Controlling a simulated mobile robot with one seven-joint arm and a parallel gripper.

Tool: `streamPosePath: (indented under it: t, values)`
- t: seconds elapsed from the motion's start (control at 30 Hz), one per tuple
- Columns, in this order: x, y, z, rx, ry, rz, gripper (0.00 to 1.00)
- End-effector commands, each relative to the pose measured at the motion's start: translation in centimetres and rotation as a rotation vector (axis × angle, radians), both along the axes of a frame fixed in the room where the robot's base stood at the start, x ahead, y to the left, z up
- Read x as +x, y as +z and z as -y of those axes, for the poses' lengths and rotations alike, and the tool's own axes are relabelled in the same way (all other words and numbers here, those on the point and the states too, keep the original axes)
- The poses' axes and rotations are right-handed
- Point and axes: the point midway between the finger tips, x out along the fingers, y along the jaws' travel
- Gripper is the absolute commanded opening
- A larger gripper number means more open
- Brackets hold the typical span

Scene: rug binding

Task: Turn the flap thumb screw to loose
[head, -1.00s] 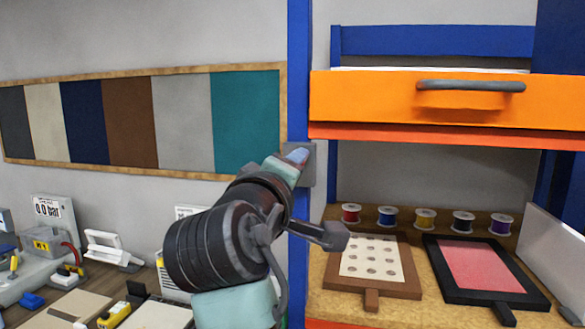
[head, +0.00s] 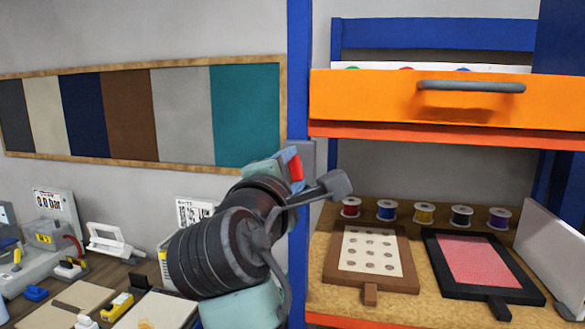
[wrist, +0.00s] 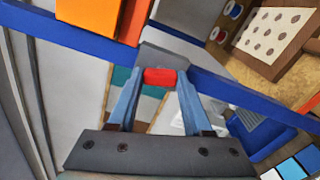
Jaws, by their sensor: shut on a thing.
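The flap thumb screw appears to be the small red knob (wrist: 160,77) in the wrist view, set against a grey block (wrist: 165,58) on the blue post. In the head view a red part (head: 296,168) shows beside the post, next to my fingertips. My gripper (wrist: 159,80) has its two blue fingers on either side of the red knob and is shut on it. In the head view my gripper (head: 290,160) is at the post, its fingers partly hidden by the wrist. Any screw marking is not readable.
The blue post (head: 298,60) stands close behind my gripper. An orange drawer (head: 400,97) is to its upper right. Below it, a shelf (head: 325,270) holds several thread spools, a brown perforated board (head: 372,255) and a black-framed red pad (head: 478,268). A cluttered bench is at left.

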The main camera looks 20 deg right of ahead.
Motion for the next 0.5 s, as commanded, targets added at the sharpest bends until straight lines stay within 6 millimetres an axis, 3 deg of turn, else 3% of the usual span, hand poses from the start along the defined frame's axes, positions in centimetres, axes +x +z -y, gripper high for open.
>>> streamPosePath:
  t: [0.5]
  values:
    - [0.03, 0.00, -0.12, -0.029, 0.003, -0.018, 0.00]
